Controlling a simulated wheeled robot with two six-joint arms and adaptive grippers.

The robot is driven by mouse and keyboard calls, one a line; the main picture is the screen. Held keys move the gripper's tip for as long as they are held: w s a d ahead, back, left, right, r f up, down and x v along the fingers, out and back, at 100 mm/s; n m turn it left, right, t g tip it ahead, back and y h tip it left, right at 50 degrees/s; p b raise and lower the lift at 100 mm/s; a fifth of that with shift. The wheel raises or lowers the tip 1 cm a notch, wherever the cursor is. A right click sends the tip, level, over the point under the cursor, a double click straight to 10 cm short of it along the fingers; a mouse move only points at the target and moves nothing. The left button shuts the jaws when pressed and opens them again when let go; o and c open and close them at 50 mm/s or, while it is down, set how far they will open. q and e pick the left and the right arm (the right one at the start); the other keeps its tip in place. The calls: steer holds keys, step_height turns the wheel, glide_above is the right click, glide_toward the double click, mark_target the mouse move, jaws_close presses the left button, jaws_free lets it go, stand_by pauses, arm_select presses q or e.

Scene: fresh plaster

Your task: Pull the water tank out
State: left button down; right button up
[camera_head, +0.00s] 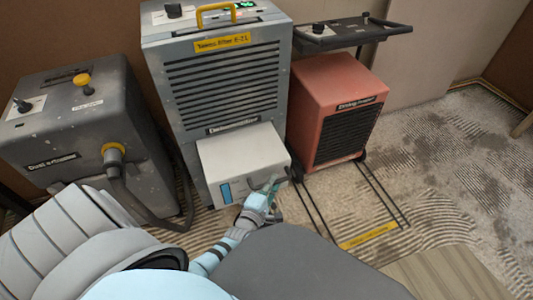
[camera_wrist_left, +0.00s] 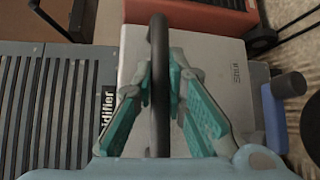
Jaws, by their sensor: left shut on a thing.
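The water tank (camera_head: 240,160) is a pale grey-white box low on the front of the grey dehumidifier (camera_head: 222,88). Its top shows and it stands out from the machine's front. A blue strip marks its front face. In the left wrist view the tank (camera_wrist_left: 222,70) lies beside the dehumidifier's grille (camera_wrist_left: 60,110). My left gripper (camera_head: 268,192) is at the right part of the tank's front. Its teal fingers (camera_wrist_left: 160,80) are shut on the tank's dark bar handle (camera_wrist_left: 157,40), one on each side. My right gripper is not in view.
A dark dust extractor (camera_head: 75,110) with a hose (camera_head: 140,205) stands at the left. Thin dark rails and a yellow label (camera_head: 368,236) lie on the floor. Rough plaster-streaked floor (camera_head: 440,160) is open at the right.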

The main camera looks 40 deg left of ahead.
arm_select(q)
steer(key=shift+s+d, duration=0.45)
steer(key=shift+d, duration=0.25)
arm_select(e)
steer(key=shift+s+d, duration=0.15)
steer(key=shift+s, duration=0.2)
arm_select(q)
steer(key=c, duration=1.6)
jaws_free()
steer(key=shift+s, duration=0.1)
steer(key=v, duration=0.7)
steer(key=shift+s+r, duration=0.1)
steer(key=shift+s, duration=0.05)
